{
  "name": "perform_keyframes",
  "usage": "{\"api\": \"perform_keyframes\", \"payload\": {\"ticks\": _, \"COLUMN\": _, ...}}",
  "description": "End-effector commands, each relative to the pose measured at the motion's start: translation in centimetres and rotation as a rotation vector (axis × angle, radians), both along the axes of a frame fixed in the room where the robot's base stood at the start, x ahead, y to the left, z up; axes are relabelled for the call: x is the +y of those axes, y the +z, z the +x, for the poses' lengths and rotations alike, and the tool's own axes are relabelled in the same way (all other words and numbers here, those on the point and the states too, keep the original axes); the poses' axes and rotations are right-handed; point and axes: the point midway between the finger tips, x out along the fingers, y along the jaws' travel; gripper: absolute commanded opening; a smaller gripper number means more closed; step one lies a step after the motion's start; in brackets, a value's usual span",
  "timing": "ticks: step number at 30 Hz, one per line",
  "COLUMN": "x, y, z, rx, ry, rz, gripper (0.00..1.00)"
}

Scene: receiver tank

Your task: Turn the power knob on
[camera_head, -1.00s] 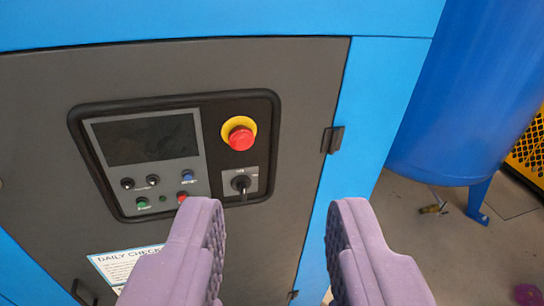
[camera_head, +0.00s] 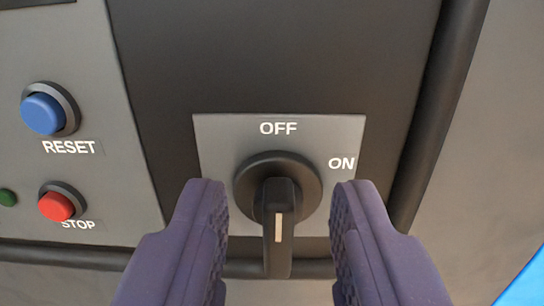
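The black power knob (camera_head: 278,204) sits on a grey plate (camera_head: 225,135) marked OFF at the top and ON at the upper right. Its handle carries a pale line and hangs down in the picture, in line with OFF rather than turned towards ON. My gripper (camera_head: 279,205) is open, with one purple finger on each side of the knob. Gaps show between both fingers and the handle, so it is not gripped. I cannot tell how far the fingertips are from the panel.
A blue RESET button (camera_head: 43,114) and a red STOP button (camera_head: 56,206) are on the left of the panel. A green button (camera_head: 7,197) is at the left edge. A raised black frame (camera_head: 440,120) borders the panel on the right.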

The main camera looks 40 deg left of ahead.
Motion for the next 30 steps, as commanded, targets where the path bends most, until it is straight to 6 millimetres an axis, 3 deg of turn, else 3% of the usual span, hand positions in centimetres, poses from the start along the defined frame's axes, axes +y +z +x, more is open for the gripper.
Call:
{"api": "perform_keyframes", "payload": {"ticks": 4, "x": 0.72, "y": -0.02, "z": 1.06, "rx": 0.0, "ry": 0.0, "rz": 0.0, "gripper": 0.37}}
{"api": "perform_keyframes", "payload": {"ticks": 12, "x": 0.81, "y": 0.12, "z": 1.25, "rx": -0.001, "ry": -0.001, "rz": 0.001, "gripper": 0.37}}
{"api": "perform_keyframes", "payload": {"ticks": 17, "x": 0.79, "y": 0.13, "z": 1.24, "rx": -0.001, "ry": -0.001, "rz": 0.001, "gripper": 0.0}}
{"api": "perform_keyframes", "payload": {"ticks": 30, "x": 0.61, "y": 0.29, "z": 1.33, "rx": 0.04, "ry": -0.002, "rz": 0.06, "gripper": 0.0}}
